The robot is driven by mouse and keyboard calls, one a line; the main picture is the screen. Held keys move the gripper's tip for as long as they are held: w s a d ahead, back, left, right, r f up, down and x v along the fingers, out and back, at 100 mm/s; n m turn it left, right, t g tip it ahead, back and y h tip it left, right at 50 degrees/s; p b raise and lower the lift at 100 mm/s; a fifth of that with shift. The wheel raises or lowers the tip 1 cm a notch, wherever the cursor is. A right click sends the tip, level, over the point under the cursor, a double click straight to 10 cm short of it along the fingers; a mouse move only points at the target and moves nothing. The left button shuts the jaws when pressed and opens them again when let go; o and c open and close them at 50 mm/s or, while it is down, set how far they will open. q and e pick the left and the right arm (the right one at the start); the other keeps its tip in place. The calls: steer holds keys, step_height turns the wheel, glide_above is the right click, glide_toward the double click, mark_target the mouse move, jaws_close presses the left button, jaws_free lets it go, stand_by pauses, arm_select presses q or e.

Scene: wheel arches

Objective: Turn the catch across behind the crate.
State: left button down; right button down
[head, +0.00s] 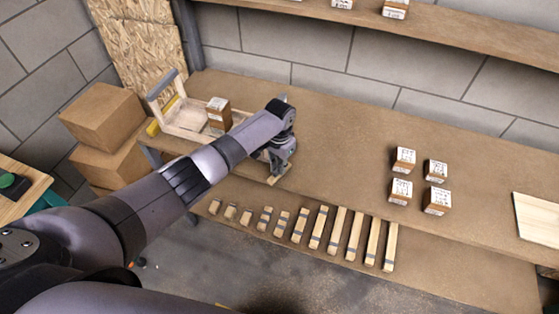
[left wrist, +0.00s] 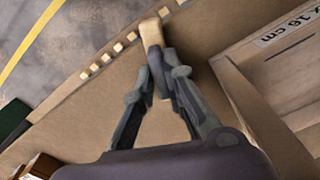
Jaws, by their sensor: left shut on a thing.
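The pale wooden crate (head: 182,128) sits at the left end of the shelf, with a brown labelled block (head: 218,113) in it. My arm covers part of its near right side. In the left wrist view the crate wall (left wrist: 262,118) is close on the right. My left gripper (head: 277,172) is low over the board right of the crate. In the left wrist view its fingers (left wrist: 162,72) are closed on a short light wooden piece (left wrist: 151,36), which looks like the catch. The piece lies apart from the crate wall. My right gripper is not in view.
Several labelled brown blocks (head: 403,160) stand to the right on the shelf. Several wooden strips (head: 337,231) lie in a row on the lower board. Cardboard boxes (head: 103,117) are stacked at left. The shelf between the gripper and blocks is clear.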

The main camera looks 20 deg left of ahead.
arm_select(q)
steer(key=n+p, duration=0.1)
steer(key=n, duration=0.2)
steer(key=shift+r, duration=0.1)
steer(key=shift+n+p, duration=0.5)
steer(key=shift+n, duration=0.2)
steer(key=c, duration=1.6)
jaws_free()
steer(key=shift+c, duration=0.2)
step_height(320, 180, up, 12)
